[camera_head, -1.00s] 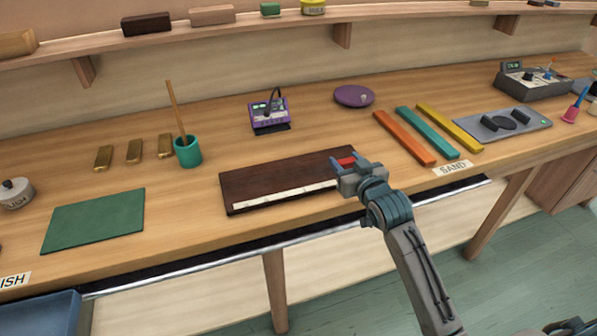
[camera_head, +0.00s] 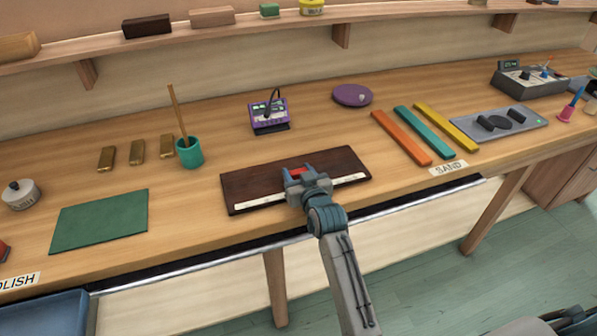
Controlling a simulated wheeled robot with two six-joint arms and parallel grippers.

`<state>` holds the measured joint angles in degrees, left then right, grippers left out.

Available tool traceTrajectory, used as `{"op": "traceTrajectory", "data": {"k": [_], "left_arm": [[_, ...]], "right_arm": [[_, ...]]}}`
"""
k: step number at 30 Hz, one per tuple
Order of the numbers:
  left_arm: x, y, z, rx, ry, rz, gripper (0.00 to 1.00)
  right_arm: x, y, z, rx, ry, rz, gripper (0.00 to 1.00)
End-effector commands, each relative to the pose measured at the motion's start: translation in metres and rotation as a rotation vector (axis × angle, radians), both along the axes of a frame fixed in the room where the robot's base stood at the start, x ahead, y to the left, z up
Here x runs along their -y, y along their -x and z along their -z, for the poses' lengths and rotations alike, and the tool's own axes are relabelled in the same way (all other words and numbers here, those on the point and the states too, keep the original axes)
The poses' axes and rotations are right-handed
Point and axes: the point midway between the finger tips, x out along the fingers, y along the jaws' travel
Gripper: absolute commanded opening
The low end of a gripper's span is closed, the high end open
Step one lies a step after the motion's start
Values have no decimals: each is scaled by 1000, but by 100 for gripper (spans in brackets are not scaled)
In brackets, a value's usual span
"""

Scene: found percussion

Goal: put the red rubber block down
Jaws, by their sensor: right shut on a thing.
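The red rubber block (camera_head: 297,173) shows as a small red patch between the fingers of my right gripper (camera_head: 299,173). The gripper is shut on it, over the middle of the dark brown board (camera_head: 243,184) with a pale strip along its front edge. The gripper hides much of the block, and I cannot tell whether the block touches the board. My left gripper is not in view.
A green mat (camera_head: 100,220) lies at the left, with brass bars (camera_head: 137,152) and a teal cup (camera_head: 190,154) behind it. A purple device (camera_head: 269,116) stands behind the board. Orange, teal and yellow strips (camera_head: 424,132) lie at the right, near the SAND label (camera_head: 447,168).

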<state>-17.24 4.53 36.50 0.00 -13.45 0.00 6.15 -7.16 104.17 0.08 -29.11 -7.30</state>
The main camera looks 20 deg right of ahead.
Motion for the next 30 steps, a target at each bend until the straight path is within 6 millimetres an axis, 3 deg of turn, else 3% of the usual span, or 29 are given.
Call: {"op": "traceTrajectory", "data": {"k": [12, 13, 16, 26, 30], "left_arm": [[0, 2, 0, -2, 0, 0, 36], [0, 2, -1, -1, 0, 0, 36], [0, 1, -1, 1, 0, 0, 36], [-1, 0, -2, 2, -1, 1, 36], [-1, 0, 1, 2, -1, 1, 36]], "right_arm": [[0, 0, 8, 1, -1, 0, 25], [0, 0, 8, 1, -1, 0, 48], [0, 0, 8, 1, -1, 0, 68], [0, 0, 4, 3, -1, 0, 68], [1, 15, 5, 1, -2, 0, 68]]}}
